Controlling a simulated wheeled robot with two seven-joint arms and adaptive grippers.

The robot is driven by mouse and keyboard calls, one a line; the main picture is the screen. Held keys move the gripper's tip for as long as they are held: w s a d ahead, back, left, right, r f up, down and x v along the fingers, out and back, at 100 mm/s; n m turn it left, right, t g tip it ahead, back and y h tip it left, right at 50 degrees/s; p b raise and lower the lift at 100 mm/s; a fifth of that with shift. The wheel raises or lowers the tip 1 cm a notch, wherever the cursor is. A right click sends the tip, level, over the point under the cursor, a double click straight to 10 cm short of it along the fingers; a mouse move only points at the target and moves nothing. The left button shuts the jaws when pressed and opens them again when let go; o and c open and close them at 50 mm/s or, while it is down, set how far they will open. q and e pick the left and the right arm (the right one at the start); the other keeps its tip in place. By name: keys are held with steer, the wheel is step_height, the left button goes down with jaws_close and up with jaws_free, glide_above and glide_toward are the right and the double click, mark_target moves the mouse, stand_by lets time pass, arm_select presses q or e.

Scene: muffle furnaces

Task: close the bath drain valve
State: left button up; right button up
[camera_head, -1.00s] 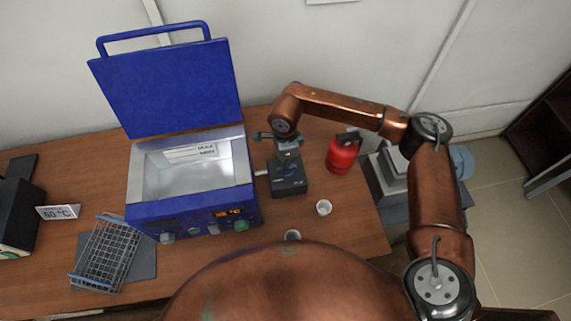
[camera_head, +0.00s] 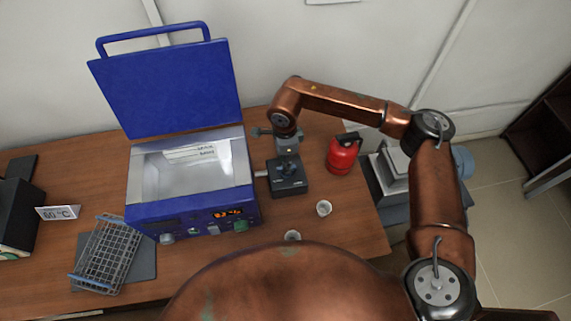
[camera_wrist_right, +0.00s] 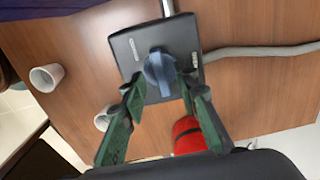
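The drain valve is a small black box (camera_head: 300,187) beside the right side of the blue water bath (camera_head: 190,196). A pipe joins the two. In the right wrist view the valve box (camera_wrist_right: 185,36) carries a blue-grey knob (camera_wrist_right: 159,72), its ridge pointing roughly up and down the picture, slightly tilted. My right gripper (camera_wrist_right: 164,90) is open, with its green fingers on either side of the knob's near end. I cannot tell whether they touch it. In the head view my right gripper (camera_head: 289,162) hangs above the valve and partly hides the knob. My left gripper is not in view.
The bath's blue lid (camera_head: 168,85) stands open. A red canister (camera_head: 342,156) stands right of the valve, close to a finger in the wrist view. White cups (camera_head: 323,208) stand in front. A wire rack (camera_head: 106,254) lies left, and a grey hose (camera_wrist_right: 260,51) leaves the valve.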

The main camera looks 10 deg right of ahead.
step_height(320, 180, up, 10)
stand_by(0.3)
steer(key=shift+f, duration=0.15)
stand_by(0.5)
